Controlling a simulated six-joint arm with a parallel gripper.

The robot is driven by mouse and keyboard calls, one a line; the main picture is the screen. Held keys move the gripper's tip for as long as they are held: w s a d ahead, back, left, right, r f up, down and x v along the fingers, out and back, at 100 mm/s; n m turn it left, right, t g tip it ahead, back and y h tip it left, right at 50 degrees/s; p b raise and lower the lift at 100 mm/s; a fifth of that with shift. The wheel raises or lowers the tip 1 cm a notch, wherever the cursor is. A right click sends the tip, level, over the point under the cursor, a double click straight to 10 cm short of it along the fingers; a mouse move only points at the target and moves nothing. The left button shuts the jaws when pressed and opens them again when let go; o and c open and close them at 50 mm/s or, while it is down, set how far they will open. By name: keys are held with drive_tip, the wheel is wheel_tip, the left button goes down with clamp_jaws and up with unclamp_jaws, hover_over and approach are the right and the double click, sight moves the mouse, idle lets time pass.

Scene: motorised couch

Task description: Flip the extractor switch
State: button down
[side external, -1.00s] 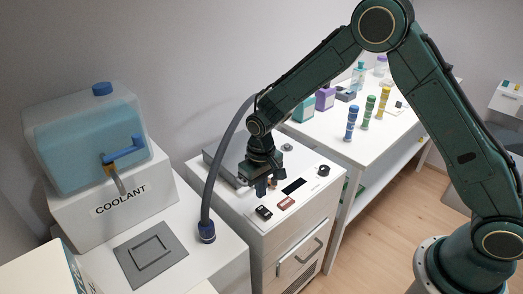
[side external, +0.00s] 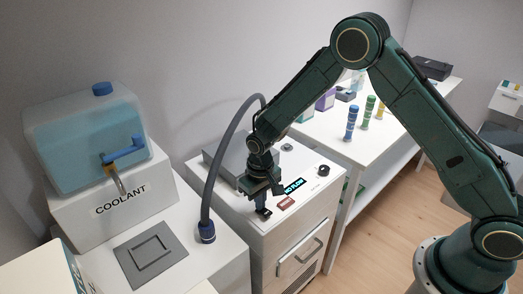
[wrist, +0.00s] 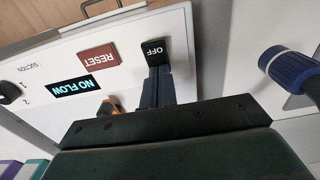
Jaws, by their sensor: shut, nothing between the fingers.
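The black switch (side external: 265,213) is on the front left of the white machine's top panel. In the wrist view the switch (wrist: 155,50) shows the word OFF. My gripper (side external: 261,207) is shut and empty, pointing down at the switch. In the wrist view its fingertips (wrist: 156,72) are right at the switch's near edge and seem to touch it. A display (side external: 294,186) on the same panel is lit and reads NO FLOW; it also shows in the wrist view (wrist: 75,87).
A red RESET button (wrist: 99,58) lies beside the switch. A black SUCTION knob (side external: 323,171) is at the panel's right. An orange-brown part (wrist: 109,107) is partly hidden by my gripper. A grey hose with a blue collar (side external: 207,232) stands left of the machine.

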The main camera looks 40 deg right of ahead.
sight(264, 211)
drive_tip(key=shift+s, duration=0.3)
drive_tip(key=shift+s+r, duration=0.15)
drive_tip(key=shift+s, duration=0.35)
drive_tip(key=shift+r, duration=0.2)
idle(0.3)
wheel_tip(264, 211, up, 14)
drive_tip(key=shift+f, duration=0.15)
idle(0.6)
